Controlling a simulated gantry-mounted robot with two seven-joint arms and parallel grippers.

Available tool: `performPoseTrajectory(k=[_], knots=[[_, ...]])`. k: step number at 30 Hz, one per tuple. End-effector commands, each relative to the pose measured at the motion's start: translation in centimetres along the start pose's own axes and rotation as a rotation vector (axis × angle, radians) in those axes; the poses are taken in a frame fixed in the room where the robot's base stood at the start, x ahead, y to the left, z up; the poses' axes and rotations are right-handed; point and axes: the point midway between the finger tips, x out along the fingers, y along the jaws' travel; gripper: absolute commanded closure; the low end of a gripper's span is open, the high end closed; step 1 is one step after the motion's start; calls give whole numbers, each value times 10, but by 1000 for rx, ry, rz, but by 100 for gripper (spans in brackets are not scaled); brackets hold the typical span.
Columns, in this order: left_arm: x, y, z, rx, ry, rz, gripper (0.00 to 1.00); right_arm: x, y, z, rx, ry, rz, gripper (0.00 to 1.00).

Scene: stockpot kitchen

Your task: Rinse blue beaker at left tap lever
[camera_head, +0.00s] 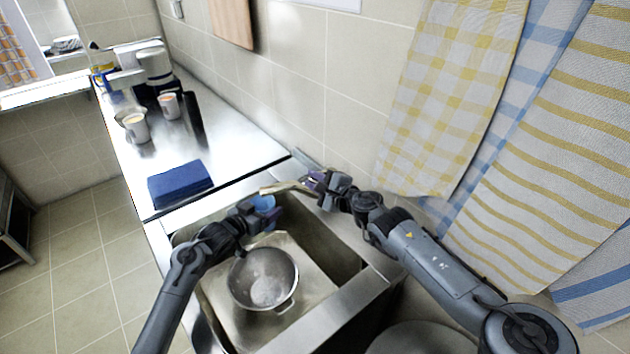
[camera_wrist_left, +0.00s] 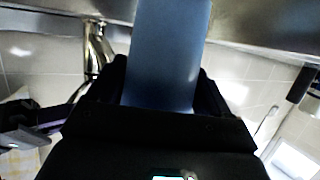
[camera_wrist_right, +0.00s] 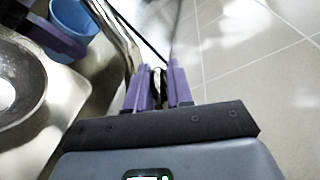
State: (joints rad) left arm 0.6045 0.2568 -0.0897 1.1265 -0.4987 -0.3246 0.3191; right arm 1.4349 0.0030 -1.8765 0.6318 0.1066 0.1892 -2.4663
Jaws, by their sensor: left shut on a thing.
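The blue beaker (camera_head: 264,202) is in my left gripper (camera_head: 254,208), over the back of the sink. It fills the middle of the left wrist view (camera_wrist_left: 168,50), and its rim shows in the right wrist view (camera_wrist_right: 74,15). The metal tap (camera_head: 288,187) stands behind the sink; its spout end is close by the beaker in the head view. I see no water stream. My right gripper (camera_wrist_right: 158,88) is at the tap, with a narrow gap between its purple fingers and a small dark metal part there. I cannot tell whether they grip it.
A metal colander (camera_head: 263,278) sits in the sink (camera_head: 325,245) below my left arm. A folded blue cloth (camera_head: 180,184) lies on the counter (camera_head: 232,150), with cups (camera_head: 137,128) and a coffee machine (camera_head: 155,66) farther back. Checked and striped towels (camera_head: 450,95) hang behind my right arm.

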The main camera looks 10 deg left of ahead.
Motion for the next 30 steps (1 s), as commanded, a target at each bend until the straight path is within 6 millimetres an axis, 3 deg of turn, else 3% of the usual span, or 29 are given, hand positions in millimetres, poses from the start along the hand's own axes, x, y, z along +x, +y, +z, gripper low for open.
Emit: performPoseTrajectory(k=[9, 17, 23, 24, 27, 30], knots=[[0, 0, 0, 0, 1, 0, 51, 0, 2, 0, 1, 1, 3, 100], [0, 0, 0, 0, 1, 0, 51, 1, 19, -4, 4, 4, 12, 100], [0, 0, 0, 0, 1, 0, 50, 2, 20, -4, 4, 4, 13, 100], [0, 0, 0, 0, 1, 0, 50, 2, 21, -4, 4, 4, 13, 76], [0, 0, 0, 0, 1, 0, 50, 2, 20, -5, 4, 5, 12, 61], [0, 0, 0, 0, 1, 0, 50, 1, 19, -5, 3, 5, 10, 59]])
